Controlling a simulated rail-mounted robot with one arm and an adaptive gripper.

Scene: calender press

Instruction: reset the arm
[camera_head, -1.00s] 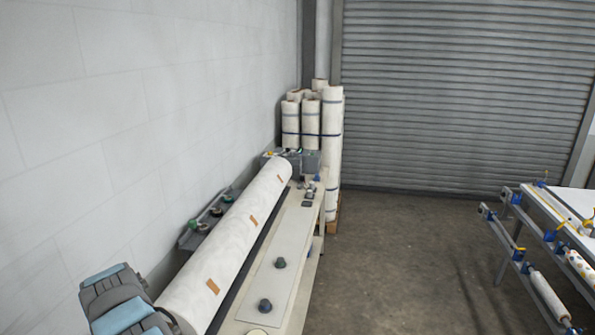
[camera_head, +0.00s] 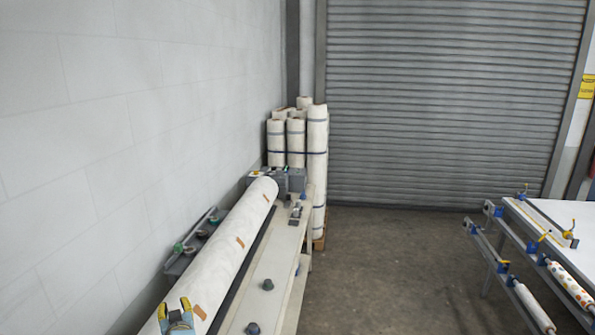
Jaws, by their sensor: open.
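My gripper (camera_head: 175,312) shows at the bottom left edge of the view, with two yellow-tipped fingers spread apart. It is open, and I see nothing held between the fingers. It appears in front of the near end of the long white roll (camera_head: 222,250) of the calender press. I cannot tell how far it is from the roll. The rest of my arm is below the frame and hidden.
The press bed (camera_head: 272,275), with dark knobs, runs beside the roll. A white wall (camera_head: 120,130) stands close on the left. Upright wrapped rolls (camera_head: 317,160) stand at the back. A rack table (camera_head: 572,222) is at right. The floor (camera_head: 390,270) between is clear.

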